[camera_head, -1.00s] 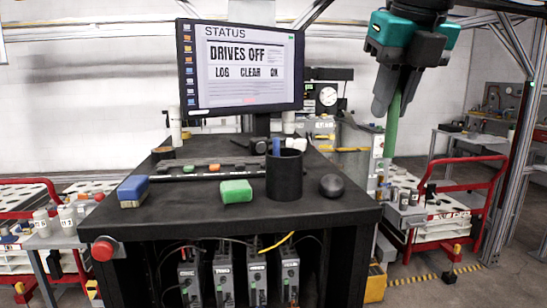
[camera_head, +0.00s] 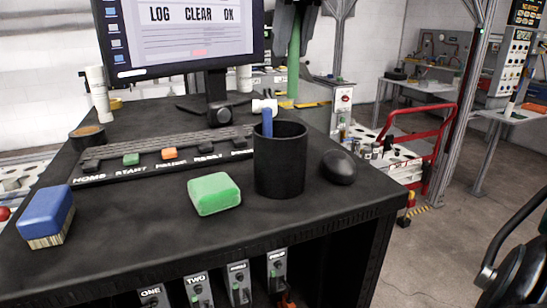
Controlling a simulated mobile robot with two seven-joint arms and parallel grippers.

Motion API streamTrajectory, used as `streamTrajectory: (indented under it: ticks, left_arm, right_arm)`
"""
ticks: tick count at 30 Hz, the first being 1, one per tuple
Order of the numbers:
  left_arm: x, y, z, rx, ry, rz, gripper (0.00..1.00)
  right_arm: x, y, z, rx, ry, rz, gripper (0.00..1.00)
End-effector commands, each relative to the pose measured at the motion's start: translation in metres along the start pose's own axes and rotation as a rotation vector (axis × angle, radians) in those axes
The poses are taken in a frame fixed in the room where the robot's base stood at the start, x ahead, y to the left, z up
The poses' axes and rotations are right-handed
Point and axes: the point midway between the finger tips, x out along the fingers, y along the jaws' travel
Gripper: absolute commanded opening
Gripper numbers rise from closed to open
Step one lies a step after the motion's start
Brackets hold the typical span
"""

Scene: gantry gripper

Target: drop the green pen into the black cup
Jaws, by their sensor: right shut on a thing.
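The green pen (camera_head: 294,62) hangs upright, high in the head view, gripped by my right gripper (camera_head: 294,14). Only the dark lower part of that gripper shows at the top edge, shut on the pen. The black cup (camera_head: 280,165) stands upright near the right side of the black desk. A blue stick (camera_head: 267,122) stands in it. The pen appears above and slightly right of the cup's rim, apart from it; its lower end appears at about the rim's height or farther back. My left gripper is not in view.
A black mouse (camera_head: 339,167) sits right of the cup. A green block (camera_head: 214,193) and a blue brush-like block (camera_head: 46,217) lie to the left. A dark keyboard strip (camera_head: 165,150) and a monitor (camera_head: 185,35) stand behind. The desk's (camera_head: 130,225) front middle is clear.

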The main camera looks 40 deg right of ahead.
Motion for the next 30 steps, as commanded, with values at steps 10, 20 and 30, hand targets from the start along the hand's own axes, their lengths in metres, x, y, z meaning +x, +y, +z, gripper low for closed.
streamTrajectory:
  ticks: [10,20,30]
  left_arm:
    - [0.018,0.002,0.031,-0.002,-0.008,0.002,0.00]
    - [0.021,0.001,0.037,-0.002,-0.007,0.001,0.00]
    - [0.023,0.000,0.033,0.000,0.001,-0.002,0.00]
  right_arm:
    - [0.041,0.000,-0.017,0.000,0.000,0.000,0.00]
    - [0.049,0.000,-0.020,0.000,-0.001,0.000,0.00]
    - [0.048,0.000,-0.020,0.000,0.000,0.000,0.42]
